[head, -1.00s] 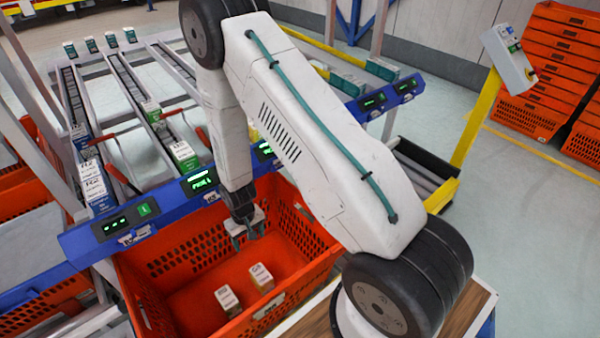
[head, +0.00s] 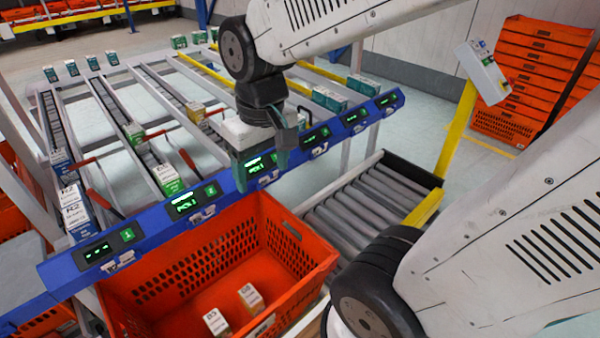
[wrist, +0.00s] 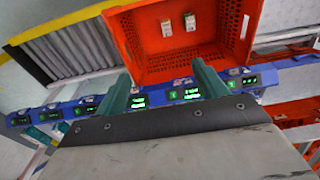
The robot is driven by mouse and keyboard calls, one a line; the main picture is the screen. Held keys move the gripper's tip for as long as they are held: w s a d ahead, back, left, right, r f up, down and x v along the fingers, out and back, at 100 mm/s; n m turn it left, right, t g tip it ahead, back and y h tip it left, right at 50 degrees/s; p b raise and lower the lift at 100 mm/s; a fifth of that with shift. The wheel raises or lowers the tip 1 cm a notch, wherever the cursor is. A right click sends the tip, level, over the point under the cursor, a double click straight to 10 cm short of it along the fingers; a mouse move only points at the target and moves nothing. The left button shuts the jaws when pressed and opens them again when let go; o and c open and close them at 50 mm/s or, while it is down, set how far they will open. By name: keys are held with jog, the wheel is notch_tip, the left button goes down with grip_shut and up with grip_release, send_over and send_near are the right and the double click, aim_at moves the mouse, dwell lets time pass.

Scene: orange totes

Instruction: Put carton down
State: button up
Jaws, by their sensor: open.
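Two small white-and-tan cartons stand in the orange tote, a left carton (head: 217,322) and a right carton (head: 251,298), a little apart near its front wall. Both also show on the tote floor in the wrist view, the left one (wrist: 166,28) and the right one (wrist: 191,22). The tote (head: 180,262) stands in front of the blue rail. My gripper (head: 263,168) is open and empty, raised above the blue rail behind the tote. Its two green fingers (wrist: 163,85) are spread apart in the wrist view, with nothing between them.
The blue rail (head: 225,191) carries lit green displays. Behind it, sloped flow lanes hold green (head: 167,180), blue-and-white (head: 75,212) and teal cartons (head: 330,99). A roller conveyor (head: 362,200) lies right of the tote. Stacked orange totes (head: 530,80) stand at the far right.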

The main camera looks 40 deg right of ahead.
jog(key=s+r, duration=0.3)
jog(key=s, duration=0.6)
jog(key=shift+d+r, duration=0.2)
jog(key=shift+d, duration=0.05)
